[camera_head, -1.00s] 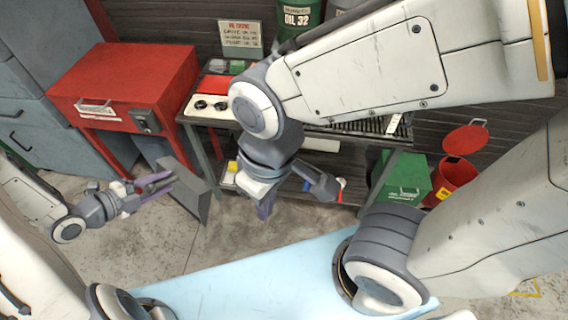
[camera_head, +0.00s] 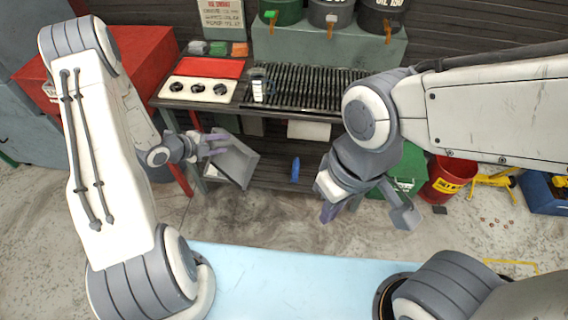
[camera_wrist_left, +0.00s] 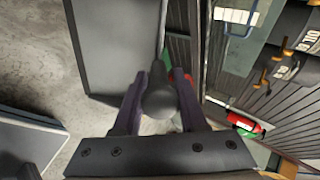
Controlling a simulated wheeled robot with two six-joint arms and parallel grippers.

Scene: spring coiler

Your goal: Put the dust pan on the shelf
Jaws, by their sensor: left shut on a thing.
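The grey dust pan (camera_head: 237,160) hangs tilted in front of the workbench's left part. My left gripper (camera_head: 212,145) is shut on its handle. In the left wrist view the handle sits between the fingers (camera_wrist_left: 158,105), with the flat dark pan (camera_wrist_left: 115,45) beyond. The bench's low dark shelf (camera_head: 268,176) is behind and to the right of the pan; a blue item (camera_head: 295,170) stands on it. I cannot tell whether the pan touches the bench. My right gripper (camera_head: 367,214) is open and empty, in front of the bench's right end.
The workbench top holds a ribbed black grate (camera_head: 315,85), a cup (camera_head: 261,88) and a panel with dials (camera_head: 199,90). A red cabinet (camera_head: 140,62) stands at left. A green box (camera_head: 408,170) and red bin (camera_head: 450,178) stand at right. The light blue surface (camera_head: 285,280) is in front.

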